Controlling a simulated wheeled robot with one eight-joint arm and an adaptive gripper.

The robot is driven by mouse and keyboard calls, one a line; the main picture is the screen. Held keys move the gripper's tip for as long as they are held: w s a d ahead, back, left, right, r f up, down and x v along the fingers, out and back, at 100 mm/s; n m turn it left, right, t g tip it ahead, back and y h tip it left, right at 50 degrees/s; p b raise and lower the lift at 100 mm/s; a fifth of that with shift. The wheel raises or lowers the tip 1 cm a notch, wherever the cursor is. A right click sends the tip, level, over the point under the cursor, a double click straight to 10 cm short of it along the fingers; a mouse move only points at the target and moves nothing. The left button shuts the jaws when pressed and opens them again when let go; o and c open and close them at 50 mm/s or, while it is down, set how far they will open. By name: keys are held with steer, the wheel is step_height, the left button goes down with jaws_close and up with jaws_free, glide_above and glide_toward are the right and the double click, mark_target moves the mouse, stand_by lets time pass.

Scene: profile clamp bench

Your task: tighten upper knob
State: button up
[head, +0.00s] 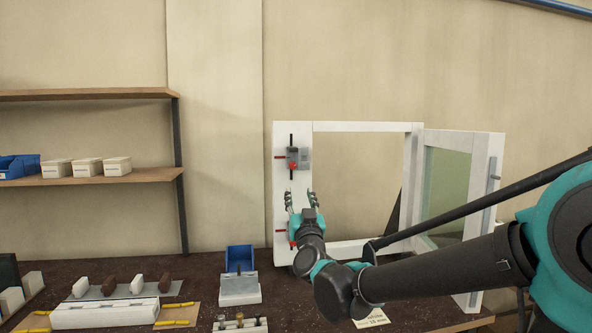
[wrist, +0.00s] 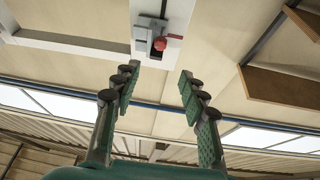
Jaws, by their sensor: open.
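The upper knob (head: 293,165) is a small red knob on a grey clamp fitting (head: 304,156) on the left post of the white window frame (head: 281,203). In the wrist view the red knob (wrist: 159,43) shows beyond the fingertips, roughly in line with the gap between them. My gripper (head: 301,198) is open and empty, pointing up in front of the post, just below the upper knob in the head view. In the wrist view my gripper (wrist: 158,78) has its fingers wide apart and touching nothing. A lower red knob (head: 293,244) is partly hidden by my gripper.
The hinged glazed sash (head: 487,180) stands open at the right, beside my arm. The dark bench (head: 200,270) holds a blue bin (head: 239,258), a white block (head: 105,313) and several small parts. Wooden shelves (head: 90,181) are on the left wall.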

mark_target(293, 167)
steer(key=x, duration=1.5)
steer(key=shift+w, duration=0.15)
steer(key=shift+c, duration=0.2)
jaws_close()
